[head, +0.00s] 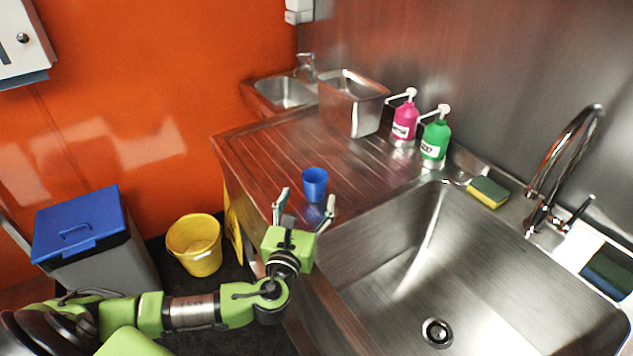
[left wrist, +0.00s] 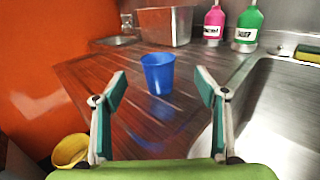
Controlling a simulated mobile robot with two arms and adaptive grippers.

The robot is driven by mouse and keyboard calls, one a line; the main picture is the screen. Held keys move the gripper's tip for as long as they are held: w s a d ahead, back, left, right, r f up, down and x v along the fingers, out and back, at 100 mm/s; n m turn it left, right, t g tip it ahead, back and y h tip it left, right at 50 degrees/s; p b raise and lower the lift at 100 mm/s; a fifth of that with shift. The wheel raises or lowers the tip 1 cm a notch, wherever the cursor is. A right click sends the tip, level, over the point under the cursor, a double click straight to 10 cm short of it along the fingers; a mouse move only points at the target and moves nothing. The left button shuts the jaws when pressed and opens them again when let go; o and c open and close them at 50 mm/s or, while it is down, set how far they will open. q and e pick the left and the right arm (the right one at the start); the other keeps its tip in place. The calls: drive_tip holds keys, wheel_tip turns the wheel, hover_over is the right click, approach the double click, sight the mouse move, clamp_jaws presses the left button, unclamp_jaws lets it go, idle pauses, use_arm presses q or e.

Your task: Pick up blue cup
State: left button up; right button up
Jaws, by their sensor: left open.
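The blue cup (head: 314,184) stands upright on the ribbed metal drainboard, left of the sink basin. In the left wrist view the blue cup (left wrist: 158,73) is ahead of the fingers and roughly centred between them. My left gripper (head: 304,201) is open and empty, just in front of the cup on its near side. Its two spread fingers also show in the left wrist view (left wrist: 160,92). The cup is apart from both fingers. My right gripper is not in view.
The deep sink basin (head: 405,260) lies right of the gripper, with a tall faucet (head: 565,160). A steel container (head: 352,103), a pink bottle (head: 404,120) and a green bottle (head: 435,138) stand behind the cup. A yellow bucket (head: 195,246) is on the floor at left.

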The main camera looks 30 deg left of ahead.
sight(318, 169)
use_arm(q)
drive_tip(key=x, duration=0.3)
drive_tip(key=shift+w+a+r, duration=0.1)
drive_tip(key=shift+w+r, duration=0.05)
drive_tip(key=shift+w, duration=0.25)
drive_tip(key=shift+w+a, duration=0.1)
drive_tip(key=shift+w, duration=0.25)
drive_tip(key=shift+w+a+p, duration=0.1)
drive_tip(key=shift+w+p, duration=0.1)
drive_tip(key=shift+p, duration=0.1)
drive_tip(key=p+x, duration=0.1)
drive_tip(key=x, duration=0.3)
drive_tip(key=shift+a, duration=0.2)
drive_tip(key=shift+w+f, duration=0.3)
drive_tip(key=shift+w, duration=0.05)
drive_tip(key=c, duration=1.1)
drive_tip(key=shift+c, duration=0.5)
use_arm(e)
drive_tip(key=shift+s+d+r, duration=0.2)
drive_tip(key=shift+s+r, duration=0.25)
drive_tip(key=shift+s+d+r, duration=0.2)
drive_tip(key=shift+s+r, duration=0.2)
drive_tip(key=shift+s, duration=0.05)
